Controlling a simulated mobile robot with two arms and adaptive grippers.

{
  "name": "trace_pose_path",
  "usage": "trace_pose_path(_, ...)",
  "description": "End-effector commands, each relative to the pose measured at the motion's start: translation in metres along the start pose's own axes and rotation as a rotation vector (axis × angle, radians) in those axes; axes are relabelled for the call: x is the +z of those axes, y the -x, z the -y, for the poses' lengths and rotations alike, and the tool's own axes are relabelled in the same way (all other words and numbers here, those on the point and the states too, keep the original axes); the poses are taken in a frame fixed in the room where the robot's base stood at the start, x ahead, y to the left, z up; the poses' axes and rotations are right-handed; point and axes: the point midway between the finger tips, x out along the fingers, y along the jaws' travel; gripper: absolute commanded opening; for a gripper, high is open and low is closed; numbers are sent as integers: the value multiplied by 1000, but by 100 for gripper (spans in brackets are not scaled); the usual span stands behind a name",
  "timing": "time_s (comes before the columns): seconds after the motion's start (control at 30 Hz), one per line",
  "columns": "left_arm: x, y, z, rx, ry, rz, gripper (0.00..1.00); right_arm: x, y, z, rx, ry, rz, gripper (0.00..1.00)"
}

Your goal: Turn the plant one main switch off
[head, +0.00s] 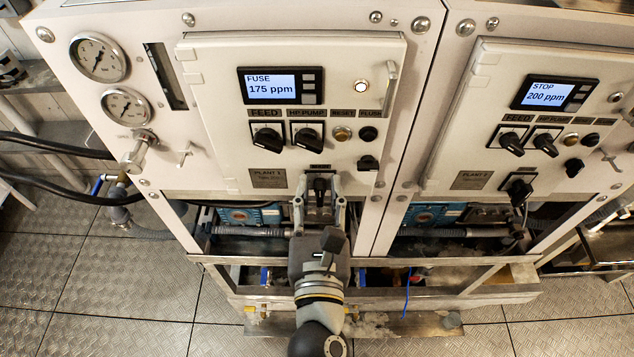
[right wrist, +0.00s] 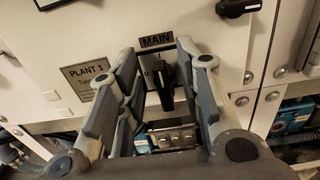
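The plant one main switch (head: 319,186) is a black rotary knob low on the left cabinet panel, under a small label. In the right wrist view the main switch (right wrist: 164,86) sits below a label reading MAIN, its handle close to upright. My right gripper (head: 320,203) is open in front of it. In the right wrist view the right gripper's fingers (right wrist: 157,62) stand apart, one on each side of the knob, with gaps visible. I cannot tell how deep the fingertips reach. My left gripper is not in view.
The plant one display (head: 280,86) reads FUSE, 175 ppm. Its FEED knob (head: 267,138) and HP PUMP knob (head: 308,138) sit above the switch. The plant 1 plate (right wrist: 88,76) is left of it. The second panel's display (head: 549,93) reads STOP, 200 ppm. A metal frame rail (head: 430,260) runs below.

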Motion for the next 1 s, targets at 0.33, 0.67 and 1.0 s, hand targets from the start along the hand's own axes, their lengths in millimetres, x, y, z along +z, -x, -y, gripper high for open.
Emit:
trace_pose_path(0.33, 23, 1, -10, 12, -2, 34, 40, 0, 0, 0, 0, 0, 0, 10)
trace_pose_path(0.67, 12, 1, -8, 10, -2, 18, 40, 0, 0, 0, -1, 5, 0, 0)
trace_pose_path(1.0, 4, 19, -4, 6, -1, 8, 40, 3, 0, -3, 0, 137, -2, 0)
